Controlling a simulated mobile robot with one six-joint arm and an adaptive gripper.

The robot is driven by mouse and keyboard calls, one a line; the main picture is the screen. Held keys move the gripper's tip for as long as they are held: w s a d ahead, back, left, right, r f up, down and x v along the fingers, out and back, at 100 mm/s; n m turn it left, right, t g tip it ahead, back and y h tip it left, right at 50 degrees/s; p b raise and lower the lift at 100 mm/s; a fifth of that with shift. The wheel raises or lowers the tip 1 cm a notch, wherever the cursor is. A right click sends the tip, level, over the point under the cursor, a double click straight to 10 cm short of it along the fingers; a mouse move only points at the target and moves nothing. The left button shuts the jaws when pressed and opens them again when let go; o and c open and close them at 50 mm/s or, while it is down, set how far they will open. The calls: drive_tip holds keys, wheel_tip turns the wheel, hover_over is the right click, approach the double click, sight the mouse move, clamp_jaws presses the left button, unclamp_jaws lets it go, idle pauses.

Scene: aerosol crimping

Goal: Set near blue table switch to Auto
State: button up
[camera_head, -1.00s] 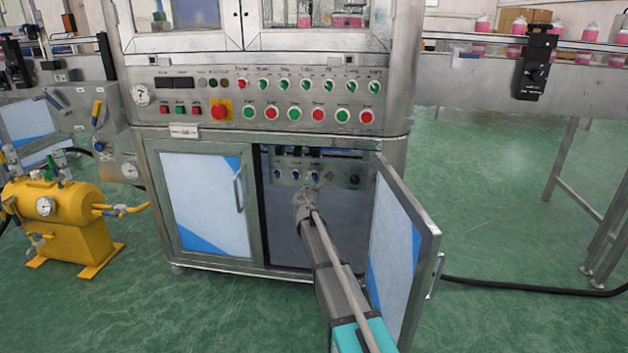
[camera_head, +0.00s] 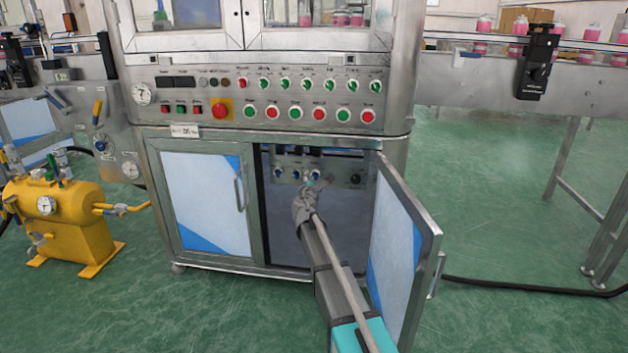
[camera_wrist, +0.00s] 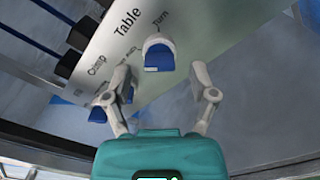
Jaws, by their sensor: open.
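The blue table switch (camera_wrist: 158,56) sits on a pale panel in the wrist view, near the printed words Table and Turn. Its knob is white with a blue face; I cannot read which position it points to. In the head view, small blue switches (camera_head: 295,174) line the panel inside the open lower cabinet. My gripper (camera_wrist: 160,72) is open and empty. Its two fingers stand apart on either side below the table switch, with no visible contact. In the head view my gripper (camera_head: 308,198) is just below the switch row.
The right cabinet door (camera_head: 400,250) stands open beside my arm. The left door (camera_head: 205,205) is shut. Another blue knob (camera_wrist: 98,114) lies partly behind my left finger. Dark fittings (camera_wrist: 85,32) stick out at upper left. A yellow tank (camera_head: 65,210) stands at the left.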

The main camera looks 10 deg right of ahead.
drive_tip(key=v, duration=1)
drive_tip(key=shift+s, duration=0.25)
drive_tip(key=s+d+m+g+h+p, duration=0.1)
drive_tip(key=s+d+m+g+p, duration=0.4)
drive_tip(key=s+m, duration=0.3)
drive_tip(key=s+d+m+g+h+p, duration=0.1)
drive_tip(key=s+d+m+g+p, duration=0.4)
drive_tip(key=s+m, duration=0.25)
drive_tip(key=s+a+m+g+y+p, duration=0.3)
drive_tip(key=s+m+g+y+p, duration=0.15)
drive_tip(key=s, duration=0.45)
drive_tip(key=s+a+m+g+y+p, duration=0.3)
drive_tip(key=s+m+p, duration=0.15)
drive_tip(key=s, duration=0.55)
wheel_tip(320, 180, up, 38)
drive_tip(key=p, duration=3.7)
drive_tip(key=shift+w+n+p, duration=0.25)
drive_tip(key=shift+n+p, duration=0.1)
drive_tip(key=shift+n, duration=0.1)
